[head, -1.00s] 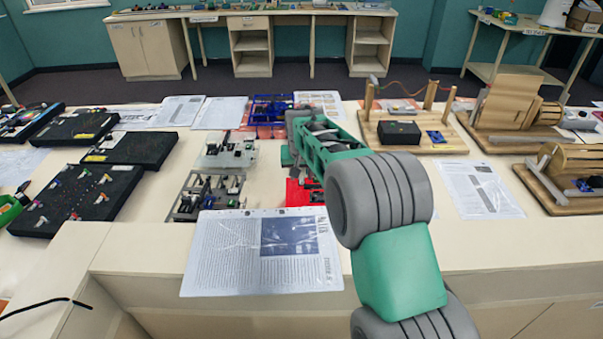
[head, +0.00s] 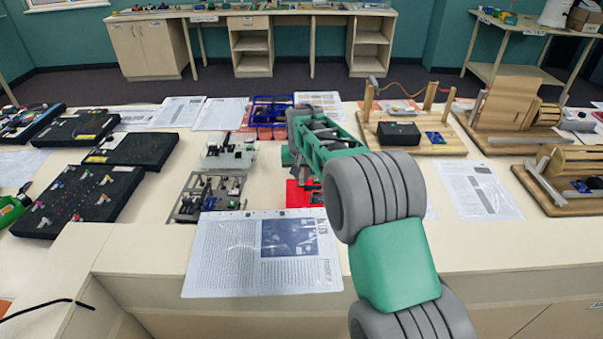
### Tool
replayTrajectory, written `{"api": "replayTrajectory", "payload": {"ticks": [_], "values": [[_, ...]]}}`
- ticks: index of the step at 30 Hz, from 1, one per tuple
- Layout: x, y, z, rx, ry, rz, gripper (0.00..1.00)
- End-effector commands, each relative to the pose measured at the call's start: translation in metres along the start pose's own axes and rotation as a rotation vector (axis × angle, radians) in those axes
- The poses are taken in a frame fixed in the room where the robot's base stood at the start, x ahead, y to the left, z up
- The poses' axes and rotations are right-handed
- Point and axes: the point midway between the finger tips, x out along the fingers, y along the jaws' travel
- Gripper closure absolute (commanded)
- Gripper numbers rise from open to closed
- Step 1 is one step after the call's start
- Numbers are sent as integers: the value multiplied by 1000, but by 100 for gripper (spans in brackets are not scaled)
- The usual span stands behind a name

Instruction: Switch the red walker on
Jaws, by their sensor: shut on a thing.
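The red walker (head: 296,195) is on the near table in the middle of the head view. Only its red parts to the left of and below my gripper show; the rest is hidden behind my arm, and its switch cannot be made out. My gripper (head: 290,155), green with dark inner parts, reaches away from me over the walker. It is shut on the walker, but the fingertips and the place of contact are mostly hidden.
A grey walker frame (head: 205,197), a clear one (head: 229,152) and a blue one (head: 271,112) stand close by on the left and behind. A printed sheet (head: 220,255) lies in front. Wooden models (head: 415,140) stand to the right; black boards (head: 80,200) lie left.

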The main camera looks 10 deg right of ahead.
Motion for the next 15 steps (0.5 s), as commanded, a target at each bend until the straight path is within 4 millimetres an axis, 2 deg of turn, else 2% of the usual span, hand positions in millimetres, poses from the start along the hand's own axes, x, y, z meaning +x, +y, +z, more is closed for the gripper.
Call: {"api": "replayTrajectory", "payload": {"ticks": [3, 9, 15], "values": [[-7, 0, -6, 1, -79, 0, 100], [-2, 0, -7, -1, -188, 0, 100], [2, 0, -6, -1, -218, 0, 100]]}}
